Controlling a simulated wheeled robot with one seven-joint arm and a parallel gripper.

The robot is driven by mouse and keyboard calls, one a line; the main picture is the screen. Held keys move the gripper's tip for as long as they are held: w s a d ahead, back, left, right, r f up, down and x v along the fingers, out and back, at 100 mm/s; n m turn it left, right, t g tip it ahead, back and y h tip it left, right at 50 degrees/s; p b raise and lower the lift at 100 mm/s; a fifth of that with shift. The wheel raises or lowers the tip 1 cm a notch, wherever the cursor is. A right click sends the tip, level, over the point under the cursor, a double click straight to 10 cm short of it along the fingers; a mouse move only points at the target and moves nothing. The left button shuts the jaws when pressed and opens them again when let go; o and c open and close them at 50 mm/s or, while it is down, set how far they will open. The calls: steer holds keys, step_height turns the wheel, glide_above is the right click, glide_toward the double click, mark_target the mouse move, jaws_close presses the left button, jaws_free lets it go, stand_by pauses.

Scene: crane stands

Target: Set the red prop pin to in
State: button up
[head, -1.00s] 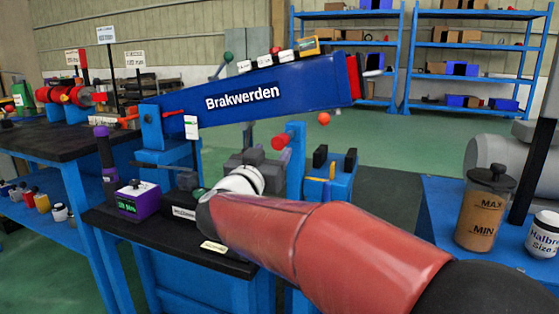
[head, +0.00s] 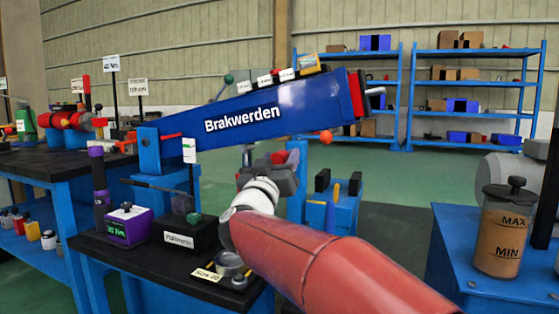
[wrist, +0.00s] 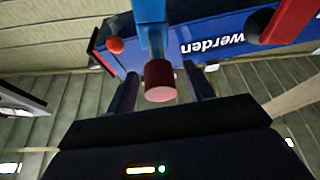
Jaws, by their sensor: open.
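The red prop pin (wrist: 160,80) has a round red head on the blue post (wrist: 150,12) under the blue crane arm. In the wrist view its flat end faces me, and it lies between the two open fingers of my gripper (wrist: 160,72), with a gap on each side. In the head view, the pin's head (head: 279,157) is partly hidden by my grey gripper (head: 268,168), which is right at it. How deep the pin sits in the post cannot be told.
The blue crane arm (head: 265,110) slopes above my gripper, with an orange ball (head: 326,137) below its right part. A purple box (head: 129,226) and a black labelled box (head: 189,235) stand on the bench to the left. A jar (head: 502,230) stands at right.

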steer(key=shift+w, duration=0.1)
jaws_close()
steer(key=shift+w+d+r+p, duration=0.15)
steer(key=shift+w+p, duration=0.15)
steer(key=shift+w, duration=0.05)
steer(key=w, duration=0.1)
steer(key=w+d+p, duration=0.1)
steer(key=w, duration=0.1)
steer(key=shift+w+d, duration=0.1)
steer(key=shift+w, duration=0.15)
jaws_free()
